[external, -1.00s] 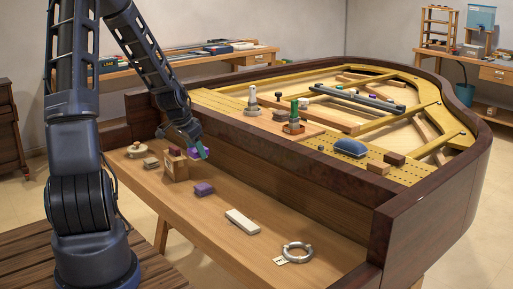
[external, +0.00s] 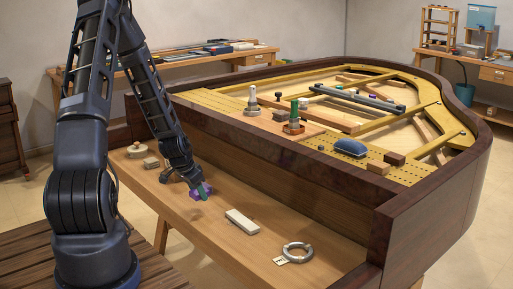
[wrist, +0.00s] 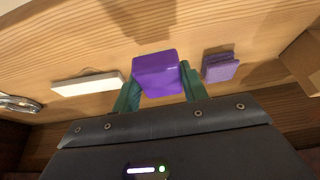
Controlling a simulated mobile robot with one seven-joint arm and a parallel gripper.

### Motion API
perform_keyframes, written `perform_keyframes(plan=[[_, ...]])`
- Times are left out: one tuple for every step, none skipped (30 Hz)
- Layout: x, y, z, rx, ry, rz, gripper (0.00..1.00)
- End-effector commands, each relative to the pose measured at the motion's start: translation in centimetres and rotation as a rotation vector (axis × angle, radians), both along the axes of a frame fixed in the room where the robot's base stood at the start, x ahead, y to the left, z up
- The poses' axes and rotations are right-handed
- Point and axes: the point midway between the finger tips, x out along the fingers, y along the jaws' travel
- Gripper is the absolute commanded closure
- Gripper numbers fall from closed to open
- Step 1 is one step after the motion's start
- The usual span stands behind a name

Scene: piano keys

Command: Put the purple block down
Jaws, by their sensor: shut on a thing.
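My gripper (wrist: 157,88) has teal fingers shut on a bright purple block (wrist: 157,70), seen in the middle of the wrist view. In the external view my gripper (external: 203,193) is low over the wooden shelf at the piano's front, and the purple block (external: 207,187) shows partly behind the fingers. I cannot tell whether the block touches the shelf.
A white bar (external: 242,221) and a metal ring (external: 297,252) lie on the shelf to the right. Bare wood (wrist: 200,30) lies above the blocks in the wrist view. A wooden box (wrist: 303,62) is at the right edge. The piano's inner wall (external: 270,180) rises behind.

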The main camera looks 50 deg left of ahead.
Motion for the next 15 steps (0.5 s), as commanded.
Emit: perform_keyframes(plan=[[0.0, 0.0, -0.3, -0.001, 0.000, 0.001, 0.80], [0.0, 0.0, -0.5, 0.000, 0.000, 0.001, 0.80], [0.0, 0.0, -0.6, 0.000, 0.000, 0.001, 0.80], [0.0, 0.0, -0.6, 0.000, 0.000, 0.001, 0.80], [0.0, 0.0, -0.7, 0.000, 0.000, 0.001, 0.80], [0.0, 0.0, -0.9, 0.000, 0.000, 0.001, 0.80], [0.0, 0.0, -1.1, 0.000, 0.000, 0.001, 0.80], [0.0, 0.0, -1.3, -0.001, 0.000, 0.001, 0.80], [0.0, -0.1, -1.7, -0.001, 0.001, 0.001, 0.80], [0.0, -0.1, -2.1, -0.003, 0.001, 0.001, 0.80], [0.0, -0.1, -2.4, -0.003, 0.001, 0.001, 0.80], [0.0, -0.1, -2.9, -0.003, 0.001, 0.001, 0.80], [0.0, -0.1, -3.3, -0.003, 0.001, 0.001, 0.80], [0.0, -0.1, -3.6, -0.003, 0.001, 0.001, 0.80], [-0.1, -0.1, -4.0, -0.003, 0.002, 0.002, 0.80]])
